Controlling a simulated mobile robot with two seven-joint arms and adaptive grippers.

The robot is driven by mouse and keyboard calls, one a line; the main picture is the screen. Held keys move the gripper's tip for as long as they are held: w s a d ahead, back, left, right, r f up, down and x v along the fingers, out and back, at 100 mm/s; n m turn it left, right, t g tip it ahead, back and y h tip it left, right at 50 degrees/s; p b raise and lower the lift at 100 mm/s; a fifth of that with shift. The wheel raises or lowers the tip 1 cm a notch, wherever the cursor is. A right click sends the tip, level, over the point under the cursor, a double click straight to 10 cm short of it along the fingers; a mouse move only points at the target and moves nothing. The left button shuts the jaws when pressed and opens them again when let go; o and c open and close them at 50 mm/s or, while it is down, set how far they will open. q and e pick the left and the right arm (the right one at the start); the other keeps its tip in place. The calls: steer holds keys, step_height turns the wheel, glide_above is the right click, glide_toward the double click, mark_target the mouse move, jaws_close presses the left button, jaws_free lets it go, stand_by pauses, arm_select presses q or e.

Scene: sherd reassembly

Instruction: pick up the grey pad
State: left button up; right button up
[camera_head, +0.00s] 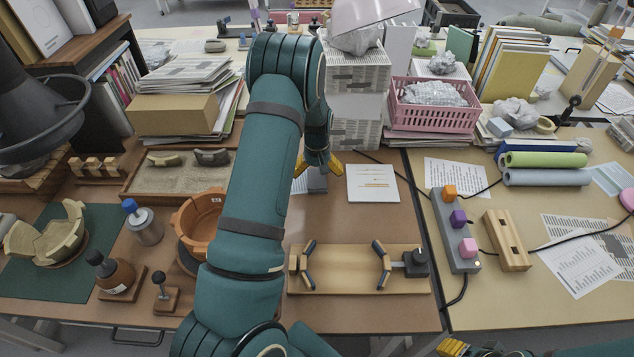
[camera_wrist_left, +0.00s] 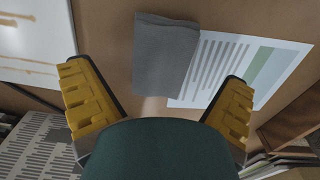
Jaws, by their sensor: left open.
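The grey pad (camera_head: 317,183) lies flat on the brown table, partly hidden behind my left gripper in the head view. In the left wrist view the grey pad (camera_wrist_left: 165,58) overlaps a printed sheet (camera_wrist_left: 235,68). My left gripper (camera_head: 319,165) is open and empty. It is above and close to the pad; in the left wrist view the pad lies beyond the gap between the yellow fingertips (camera_wrist_left: 153,78), without visible contact. My right gripper (camera_head: 455,347) shows only in part at the bottom edge, and its jaws cannot be made out.
A white card (camera_head: 372,184) lies right of the pad. Newspaper-wrapped blocks (camera_head: 355,78) stand behind. A wooden clamp board (camera_head: 345,268) is in front. My left arm covers part of an orange bowl (camera_head: 197,222). Bare table surrounds the pad's front side.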

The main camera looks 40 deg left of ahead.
mark_target(317, 178)
arm_select(q)
step_height(317, 178, down, 3)
steer(key=shift+r, duration=0.2)
steer(key=c, duration=1.2)
steer(key=shift+r, duration=0.1)
step_height(317, 178, up, 10)
steer(key=shift+p, duration=1)
